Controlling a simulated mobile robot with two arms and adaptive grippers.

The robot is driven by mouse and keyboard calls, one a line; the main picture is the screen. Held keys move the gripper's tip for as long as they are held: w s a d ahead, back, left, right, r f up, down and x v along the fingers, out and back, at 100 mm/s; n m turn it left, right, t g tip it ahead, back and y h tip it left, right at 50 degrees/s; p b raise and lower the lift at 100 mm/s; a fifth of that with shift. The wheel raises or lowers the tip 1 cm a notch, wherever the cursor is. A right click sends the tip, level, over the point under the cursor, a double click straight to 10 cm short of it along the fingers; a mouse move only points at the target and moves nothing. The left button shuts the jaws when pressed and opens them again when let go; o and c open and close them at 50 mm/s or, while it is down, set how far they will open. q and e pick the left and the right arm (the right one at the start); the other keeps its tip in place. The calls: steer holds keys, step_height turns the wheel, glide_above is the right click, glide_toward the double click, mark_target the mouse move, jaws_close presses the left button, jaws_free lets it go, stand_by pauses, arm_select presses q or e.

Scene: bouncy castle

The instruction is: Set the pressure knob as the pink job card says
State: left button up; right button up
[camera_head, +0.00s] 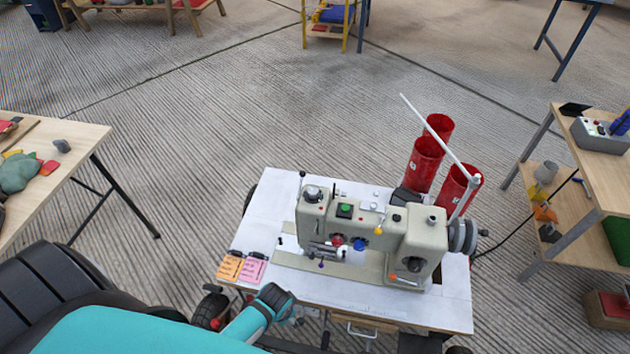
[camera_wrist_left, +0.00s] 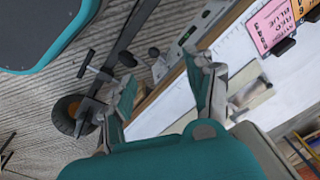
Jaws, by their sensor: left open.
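The sewing machine (camera_head: 370,235) stands on a white-topped table. On it are a dark grey round dial (camera_head: 313,194) at the top left, a red knob (camera_head: 337,239), a blue knob (camera_head: 359,244) and a yellow knob (camera_head: 379,230); I cannot tell which is the pressure knob. The pink job card (camera_head: 252,270) lies at the table's front left corner. It also shows in the left wrist view (camera_wrist_left: 272,25), turned, with the words RED and BLUE partly legible. My left gripper (camera_wrist_left: 165,74) is open and empty near the table's edge. My right gripper is not in view.
An orange card (camera_head: 229,267) lies beside the pink one. Red cylinders (camera_head: 424,160) stand behind the machine. A wooden table (camera_head: 50,170) with coloured pieces is at the left, and a shelved bench (camera_head: 560,170) at the right.

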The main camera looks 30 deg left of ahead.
arm_select(q)
steer(key=w+r+p, duration=0.1)
steer(key=w+r, duration=0.3)
steer(key=r, duration=0.7)
step_height(320, 180, up, 28)
steer(key=m+g+p, duration=0.1)
steer(key=m+g, duration=0.1)
steer(key=m, duration=0.6)
glide_above(314, 190)
steer(key=shift+h, duration=0.3)
step_height(314, 190, down, 16)
steer(key=shift+r+b, duration=0.15)
steer(key=shift+b, duration=0.4)
steer(key=shift+f, duration=0.75)
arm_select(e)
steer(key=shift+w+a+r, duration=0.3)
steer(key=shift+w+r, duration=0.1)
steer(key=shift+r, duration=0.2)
arm_select(q)
steer(key=shift+c, duration=0.2)
